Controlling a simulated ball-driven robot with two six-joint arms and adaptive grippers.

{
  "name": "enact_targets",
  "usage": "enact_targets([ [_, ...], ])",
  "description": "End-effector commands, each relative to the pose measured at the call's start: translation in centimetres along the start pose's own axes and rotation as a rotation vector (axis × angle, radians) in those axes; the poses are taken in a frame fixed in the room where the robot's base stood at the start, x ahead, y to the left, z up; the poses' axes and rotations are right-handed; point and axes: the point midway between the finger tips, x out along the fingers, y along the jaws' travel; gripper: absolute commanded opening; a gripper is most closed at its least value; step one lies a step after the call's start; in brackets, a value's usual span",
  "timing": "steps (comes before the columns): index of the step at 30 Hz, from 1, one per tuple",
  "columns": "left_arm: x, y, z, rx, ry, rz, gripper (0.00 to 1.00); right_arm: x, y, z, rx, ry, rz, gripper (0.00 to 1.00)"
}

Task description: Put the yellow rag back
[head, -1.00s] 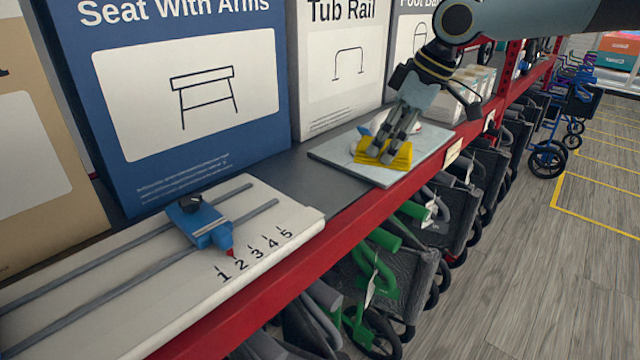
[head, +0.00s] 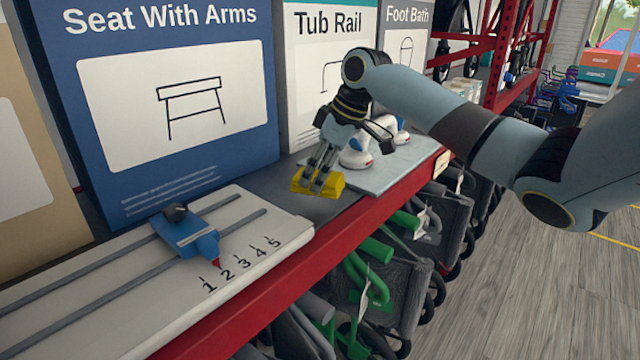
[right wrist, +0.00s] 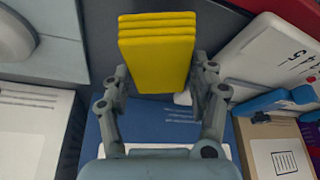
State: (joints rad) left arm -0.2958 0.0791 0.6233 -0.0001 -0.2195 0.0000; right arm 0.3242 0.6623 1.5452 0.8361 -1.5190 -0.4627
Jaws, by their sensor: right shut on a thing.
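The yellow rag (head: 318,183) is a folded block held at the fingertips of my right gripper (head: 323,168). In the head view it is over the dark bare shelf, between the white slotted board and the pale grey mat; I cannot tell whether it touches the shelf. In the right wrist view the rag (right wrist: 157,50) sits between the two fingers of the right gripper (right wrist: 160,85), its layered edge at the top. My left gripper is not in view.
The white board (head: 110,285) with numbers 1 to 5 carries a blue slider (head: 188,235). On the grey mat (head: 385,175) stands a white object (head: 355,155). Large boxes (head: 170,110) line the back. A red shelf edge (head: 290,245) runs along the front, with scooters below.

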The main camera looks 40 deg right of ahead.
Motion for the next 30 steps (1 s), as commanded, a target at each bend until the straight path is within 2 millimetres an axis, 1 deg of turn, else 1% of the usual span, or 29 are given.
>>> enact_targets([
  [6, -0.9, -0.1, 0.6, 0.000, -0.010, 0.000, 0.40, 2.8, -0.1, 1.3, 0.002, -0.002, -0.003, 0.34],
  [12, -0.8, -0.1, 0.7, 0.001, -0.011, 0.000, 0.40, 3.1, 0.0, 1.4, 0.000, 0.000, 0.000, 0.34],
  [13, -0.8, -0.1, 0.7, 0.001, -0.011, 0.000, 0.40, 3.1, -0.1, 1.4, 0.000, 0.000, 0.000, 0.62],
  [18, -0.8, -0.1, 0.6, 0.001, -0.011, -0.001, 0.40, 3.1, 0.0, 1.4, 0.000, 0.000, 0.000, 0.83],
  [26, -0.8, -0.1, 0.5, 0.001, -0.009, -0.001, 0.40, 3.0, 0.0, 1.4, 0.000, 0.000, 0.000, 0.83],
  [29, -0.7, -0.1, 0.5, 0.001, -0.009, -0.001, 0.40, 2.4, 0.1, 1.4, -0.001, -0.001, 0.003, 0.83],
  [30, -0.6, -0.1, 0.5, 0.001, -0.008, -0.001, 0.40, 1.9, 0.1, 1.4, -0.001, -0.001, 0.004, 0.83],
])
